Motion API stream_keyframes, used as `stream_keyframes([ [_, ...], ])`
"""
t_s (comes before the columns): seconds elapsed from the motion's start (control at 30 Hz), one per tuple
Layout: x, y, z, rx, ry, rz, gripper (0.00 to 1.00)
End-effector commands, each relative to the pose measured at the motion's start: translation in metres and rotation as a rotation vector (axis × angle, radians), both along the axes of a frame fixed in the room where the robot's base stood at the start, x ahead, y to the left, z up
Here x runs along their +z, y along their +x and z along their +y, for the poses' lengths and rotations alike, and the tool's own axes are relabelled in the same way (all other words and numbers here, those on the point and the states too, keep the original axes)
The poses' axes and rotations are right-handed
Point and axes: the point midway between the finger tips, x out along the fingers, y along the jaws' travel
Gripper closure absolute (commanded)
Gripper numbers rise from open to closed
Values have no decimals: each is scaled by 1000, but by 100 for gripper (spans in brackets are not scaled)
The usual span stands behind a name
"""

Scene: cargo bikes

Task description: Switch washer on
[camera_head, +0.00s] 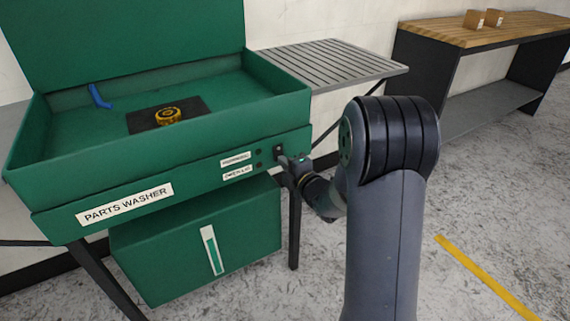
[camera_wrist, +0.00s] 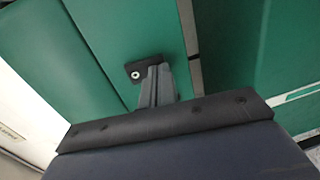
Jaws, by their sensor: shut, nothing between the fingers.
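The green parts washer (camera_head: 200,170) stands on dark legs at the left, with its lid raised. Its front panel has small labels with dark round indicators, and a dark switch (camera_head: 279,152) at the right end. The switch shows in the wrist view as a black block with a pale round spot (camera_wrist: 136,74). My gripper (camera_head: 292,164) is shut and empty, with its tip at the switch. In the wrist view the closed fingers (camera_wrist: 156,82) overlap the switch's edge. I cannot tell whether they touch it or which way it is set.
A yellow round part (camera_head: 168,115) sits on a dark mat in the basin, near a blue item (camera_head: 99,96). A slatted grey shelf (camera_head: 335,62) adjoins the washer's right side. A wooden-topped bench (camera_head: 480,36) with small boxes stands at the back right. The floor at right is clear.

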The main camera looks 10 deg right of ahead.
Motion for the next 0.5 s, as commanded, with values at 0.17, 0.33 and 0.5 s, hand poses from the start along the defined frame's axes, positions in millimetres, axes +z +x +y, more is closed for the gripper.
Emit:
stream_keyframes([
  [0.17,0,2,1,0,0,0,100],
  [0.33,0,2,1,0,0,0,100],
  [0.5,-4,3,1,0,3,-14,100],
])
